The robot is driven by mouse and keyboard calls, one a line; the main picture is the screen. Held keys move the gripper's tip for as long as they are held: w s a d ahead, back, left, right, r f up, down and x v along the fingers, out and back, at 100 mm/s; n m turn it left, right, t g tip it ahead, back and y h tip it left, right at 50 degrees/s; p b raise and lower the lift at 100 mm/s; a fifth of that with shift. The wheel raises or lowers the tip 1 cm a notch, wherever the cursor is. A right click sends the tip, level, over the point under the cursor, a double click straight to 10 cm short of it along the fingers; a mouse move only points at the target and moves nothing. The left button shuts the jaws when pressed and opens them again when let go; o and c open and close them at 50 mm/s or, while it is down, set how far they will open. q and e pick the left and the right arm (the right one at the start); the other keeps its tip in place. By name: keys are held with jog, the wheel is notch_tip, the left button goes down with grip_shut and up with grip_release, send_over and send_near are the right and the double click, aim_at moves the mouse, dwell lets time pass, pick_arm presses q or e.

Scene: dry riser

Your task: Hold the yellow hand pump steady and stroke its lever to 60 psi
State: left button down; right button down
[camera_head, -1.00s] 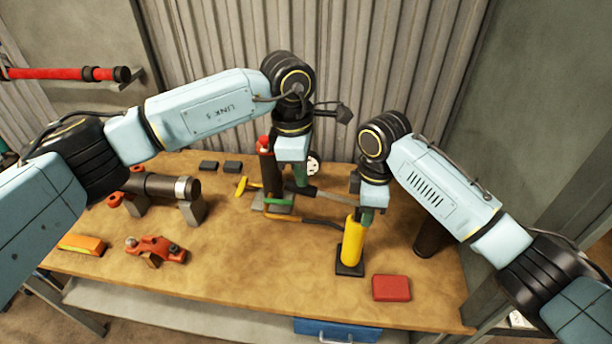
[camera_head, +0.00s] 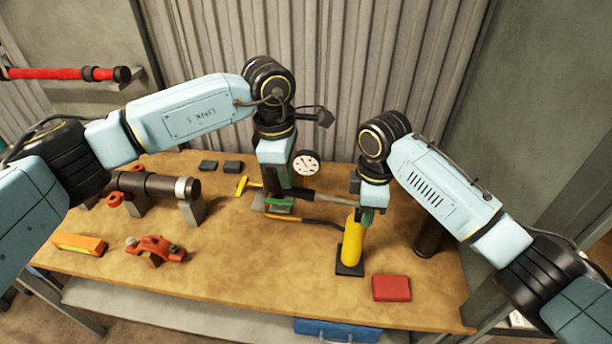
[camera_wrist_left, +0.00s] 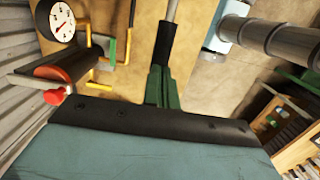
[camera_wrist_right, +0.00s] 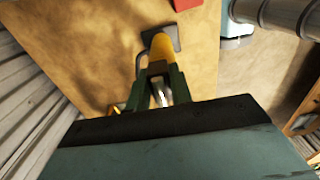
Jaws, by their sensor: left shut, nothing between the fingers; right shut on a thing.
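The yellow hand pump (camera_head: 352,241) stands upright on a black foot on the workbench. My right gripper (camera_head: 367,216) is shut at its upper end; in the right wrist view, the gripper (camera_wrist_right: 160,84) closes around the metal part above the yellow body (camera_wrist_right: 161,46). The pump's lever (camera_head: 328,197) points left, with a dark grip at its end. My left gripper (camera_head: 280,200) is shut and empty at that grip; in the left wrist view, the dark grip (camera_wrist_left: 166,48) lies right at its fingertips (camera_wrist_left: 161,74). Contact is unclear. The round white gauge (camera_head: 306,163) faces forward; its reading is too small to tell.
A yellow hose (camera_head: 305,219) runs left of the pump. A red block (camera_head: 391,288) lies in front of it. A dark pipe on stands (camera_head: 150,184), an orange clamp (camera_head: 155,248) and an orange-yellow box (camera_head: 80,244) are left. The front middle is clear.

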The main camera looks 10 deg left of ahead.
pick_arm(q)
notch_tip(320, 180, up, 12)
jog(key=a, duration=0.1)
dwell(0.5)
jog(key=shift+s, duration=0.1)
dwell(0.5)
jog(key=d, duration=0.1)
jog(key=d+f, duration=0.1)
jog(key=d, duration=0.1)
jog(key=shift+d+f, duration=0.25)
jog(key=shift+f, duration=0.1)
jog(key=f, duration=0.6)
jog(key=shift+d+f, duration=0.25)
jog(key=shift+d, duration=0.05)
jog(key=shift+f, duration=0.25)
